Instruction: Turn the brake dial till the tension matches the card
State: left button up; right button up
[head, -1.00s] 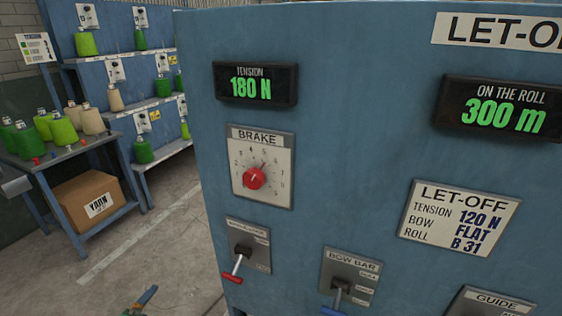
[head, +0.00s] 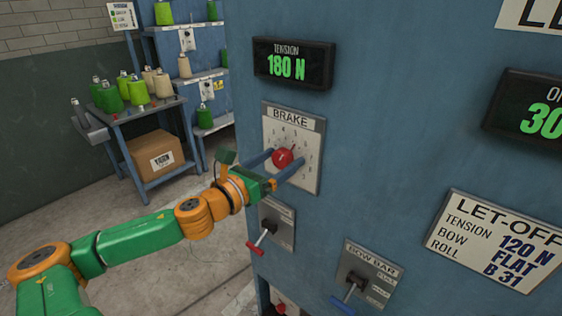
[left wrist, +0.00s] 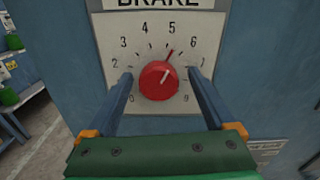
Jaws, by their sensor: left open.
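The brake dial (head: 283,158) is a red round knob on a white numbered plate (head: 309,172); in the left wrist view the knob (left wrist: 159,80) has its pointer a little past 5. The tension display (head: 292,65) above it reads 180 N in green. In the left wrist view the fingers (left wrist: 160,76) stand apart from the knob's sides. My right gripper is out of view.
Below the dial is a red-handled lever (head: 262,240); the bow bar lever (head: 350,292) is lower right. Another display (head: 530,118) is cut off at right. At left stand a table (head: 150,108) with yarn cones and a cardboard box (head: 153,152).

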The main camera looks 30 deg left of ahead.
pick_arm(q)
jog(key=shift+w+a, duration=0.1)
jog(key=shift+w, duration=0.1)
jog(key=c, duration=1.4)
jog(key=shift+r, duration=0.1)
jog(key=n+p, duration=0.2)
jog(key=n, duration=0.2)
jog(key=shift+r+p, duration=0.1)
jog(key=shift+p, duration=0.2)
jog(key=n+p, duration=0.3)
jog(key=n, duration=0.2)
jog(key=shift+a+n, duration=0.1)
jog(key=shift+n, duration=0.2)
jog(key=n+p, duration=0.3)
jog(key=n, duration=0.3)
jog(key=shift+f, duration=0.2)
jog(key=shift+f+n+p, duration=0.2)
jog(key=shift+n+p, duration=0.75)
jog(key=shift+n, duration=1.05)
